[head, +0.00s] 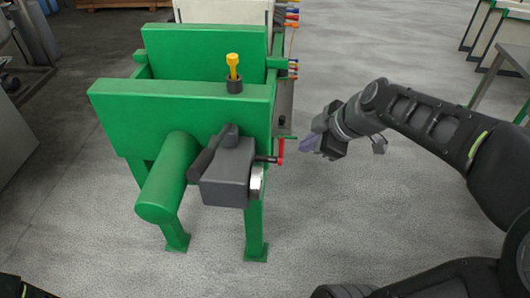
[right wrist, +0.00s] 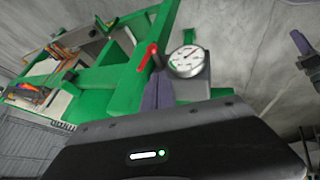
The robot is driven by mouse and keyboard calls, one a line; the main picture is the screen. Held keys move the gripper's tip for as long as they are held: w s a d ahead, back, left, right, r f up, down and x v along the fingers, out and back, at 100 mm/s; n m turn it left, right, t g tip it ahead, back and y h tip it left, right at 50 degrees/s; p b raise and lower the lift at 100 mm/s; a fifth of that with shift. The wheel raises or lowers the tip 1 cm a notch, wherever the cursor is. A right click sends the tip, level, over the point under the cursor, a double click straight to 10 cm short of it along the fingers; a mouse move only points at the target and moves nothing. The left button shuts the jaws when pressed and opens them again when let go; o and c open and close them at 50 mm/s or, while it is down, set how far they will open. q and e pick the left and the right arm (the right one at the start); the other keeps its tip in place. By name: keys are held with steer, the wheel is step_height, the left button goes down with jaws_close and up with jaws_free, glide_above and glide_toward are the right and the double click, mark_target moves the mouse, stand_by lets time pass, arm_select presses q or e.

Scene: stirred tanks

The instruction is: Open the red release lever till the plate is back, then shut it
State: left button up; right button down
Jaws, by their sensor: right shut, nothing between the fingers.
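The red release lever (head: 281,148) hangs on the right side of a grey pump block (head: 228,178) at the near end of a green press. It also shows in the right wrist view (right wrist: 148,55), pointing up just beyond my fingertips. My right gripper (head: 304,146) is shut and empty, a short way right of the lever, with its fingers pointing toward it. Its closed fingers show in the right wrist view (right wrist: 158,90); contact with the lever is not visible. Green plates (head: 185,115) stand upright across the press. My left gripper is not in view.
A round white gauge (right wrist: 186,61) sits on the pump block beside the lever. A yellow-topped fitting (head: 234,72) stands on the near green plate. A bench (head: 505,60) stands at the far right.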

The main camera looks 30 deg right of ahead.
mark_target(281, 148)
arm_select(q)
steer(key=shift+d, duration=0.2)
arm_select(e)
steer(key=shift+s+f+n, duration=0.15)
steer(key=shift+s+n, duration=0.1)
steer(key=shift+n, duration=0.75)
steer(key=shift+f, duration=0.1)
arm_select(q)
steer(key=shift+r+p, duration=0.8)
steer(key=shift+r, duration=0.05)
arm_select(e)
steer(key=w+d+r+x, duration=0.1)
steer(key=w+x, duration=0.1)
steer(key=x, duration=1)
steer(key=shift+w+d, duration=0.15)
steer(key=shift+d, duration=0.35)
